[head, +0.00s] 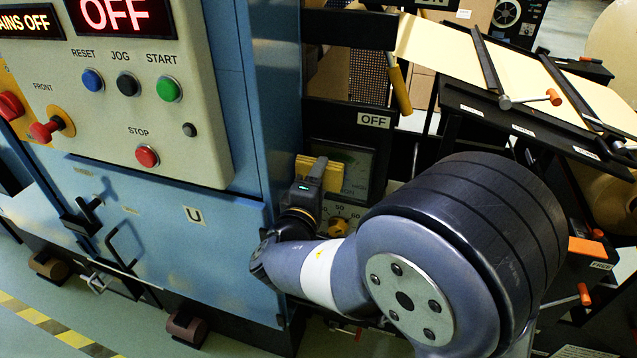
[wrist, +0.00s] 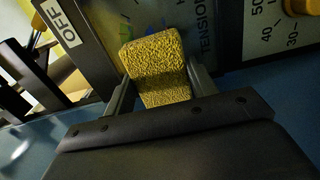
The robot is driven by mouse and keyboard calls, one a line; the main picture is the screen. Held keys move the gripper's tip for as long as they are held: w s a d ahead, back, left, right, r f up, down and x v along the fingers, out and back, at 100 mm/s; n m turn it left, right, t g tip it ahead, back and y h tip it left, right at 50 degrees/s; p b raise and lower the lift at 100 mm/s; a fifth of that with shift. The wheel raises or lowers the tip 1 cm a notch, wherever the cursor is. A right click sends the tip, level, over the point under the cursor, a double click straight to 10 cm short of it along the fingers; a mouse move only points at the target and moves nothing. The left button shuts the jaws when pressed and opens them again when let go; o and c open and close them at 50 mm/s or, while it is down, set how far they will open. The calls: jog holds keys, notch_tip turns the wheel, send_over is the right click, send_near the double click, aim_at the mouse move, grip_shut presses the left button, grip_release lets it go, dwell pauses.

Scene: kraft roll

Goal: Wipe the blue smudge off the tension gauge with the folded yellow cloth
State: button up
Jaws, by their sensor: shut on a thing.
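The folded yellow cloth (wrist: 158,68) is held between the two fingers of my gripper (wrist: 160,88). In the head view the cloth (head: 331,175) shows as a yellow block at the front of my gripper (head: 318,172), close to the gauge face. The tension gauge (head: 357,172) is a dark greenish panel in a black frame, partly hidden by the cloth and gripper. In the wrist view the gauge (wrist: 205,40) carries the word TENSION, and bluish marks show faintly behind the cloth. I cannot tell whether the cloth touches the face.
A dial with a yellow knob (head: 338,226) sits below the gauge. An OFF label (head: 374,120) is above it. The blue cabinet (head: 150,225) with its button panel (head: 130,95) stands at left. A kraft web (head: 440,45) and black rails with orange handles are at right.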

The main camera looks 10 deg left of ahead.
aim_at(361, 176)
jog(key=shift+w, duration=0.35)
jog(key=d+b, duration=0.2)
jog(key=shift+s+d+f, duration=0.1)
jog(key=shift+s+d, duration=0.05)
jog(key=shift+d, duration=0.15)
jog(key=shift+s+d+b, duration=0.1)
jog(key=shift+d+b, duration=1.7)
jog(key=shift+d, duration=0.7)
jog(key=shift+s+b, duration=0.1)
jog(key=shift+b, duration=0.4)
jog(key=shift+w+a+b, duration=0.2)
jog(key=shift+a+b, duration=0.3)
jog(key=shift+a, duration=1.4)
jog(key=shift+w+a+b, duration=0.15)
jog(key=shift+a+b, duration=0.3)
jog(key=shift+a, duration=1.45)
jog(key=s+b, duration=0.2)
jog(key=s, duration=0.4)
jog(key=shift+a, duration=0.2)
